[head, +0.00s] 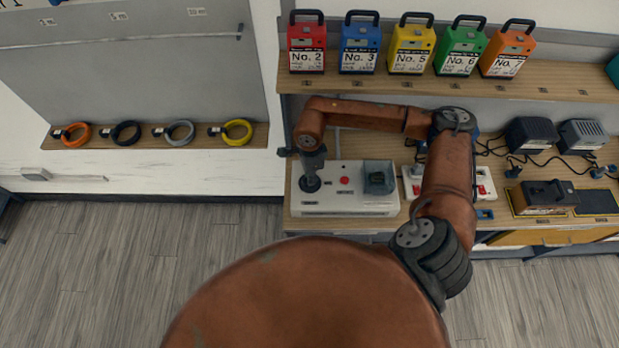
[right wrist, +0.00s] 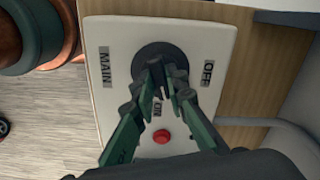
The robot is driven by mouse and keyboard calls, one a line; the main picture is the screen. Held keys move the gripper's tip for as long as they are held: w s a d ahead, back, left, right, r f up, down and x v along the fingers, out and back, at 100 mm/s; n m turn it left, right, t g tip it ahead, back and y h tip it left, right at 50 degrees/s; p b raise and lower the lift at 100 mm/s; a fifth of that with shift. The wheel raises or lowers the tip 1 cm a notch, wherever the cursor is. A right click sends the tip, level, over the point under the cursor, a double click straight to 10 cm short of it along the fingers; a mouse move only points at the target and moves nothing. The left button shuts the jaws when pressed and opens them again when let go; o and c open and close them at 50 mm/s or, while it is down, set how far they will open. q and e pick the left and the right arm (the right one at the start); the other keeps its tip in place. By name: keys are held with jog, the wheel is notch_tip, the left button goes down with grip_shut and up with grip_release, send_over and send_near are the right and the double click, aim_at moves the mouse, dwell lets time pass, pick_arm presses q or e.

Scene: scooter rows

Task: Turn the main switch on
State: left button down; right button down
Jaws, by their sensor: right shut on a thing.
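The main switch is a dark round knob (right wrist: 148,54) on a white box (head: 340,208). The box also shows in the right wrist view (right wrist: 112,34), with labels MAIN on the left, OFF on the right and ON below the knob. My right gripper (head: 312,172) reaches straight down onto the knob from above. In the right wrist view its green-and-dark fingers (right wrist: 165,75) are shut on the knob's middle. The fingers hide the knob's grip, so I cannot tell which label it points at. My left gripper is not in view.
A red button (head: 344,180) and a dark socket (head: 379,178) sit on the box. A shelf of coloured battery packs (head: 411,45) is above. Cable rings (head: 180,133) line the left ledge.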

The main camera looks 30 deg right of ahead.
jog(key=shift+m+b, duration=0.55)
jog(key=shift+m, duration=1.45)
jog(key=c, duration=1.9)
grip_release()
jog(key=shift+c, duration=0.2)
notch_tip(320, 180, up, 12)
